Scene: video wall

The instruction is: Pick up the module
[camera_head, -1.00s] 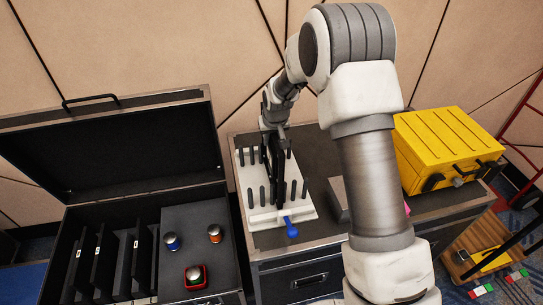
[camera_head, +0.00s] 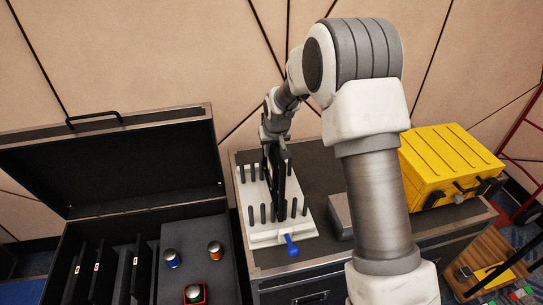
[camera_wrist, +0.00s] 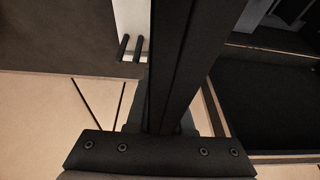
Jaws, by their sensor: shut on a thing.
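The module (camera_head: 279,192) is a thin black upright panel standing among the dark pegs of a white rack (camera_head: 254,192) on a dark cabinet top. My gripper (camera_head: 275,150) comes down from above and is shut on its upper edge. In the wrist view the dark module (camera_wrist: 172,60) runs up the middle of the picture from my gripper (camera_wrist: 160,135). A strip of the white rack with two pegs shows beside it (camera_wrist: 130,25). Whether the module's lower edge touches the rack is not clear.
A blue-handled piece (camera_head: 291,244) sticks out at the rack's front. An open black case (camera_head: 110,160) at left holds several dark panels and small knobs. A grey box (camera_head: 341,214) lies right of the rack. A yellow case (camera_head: 447,160) stands at right, behind my arm.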

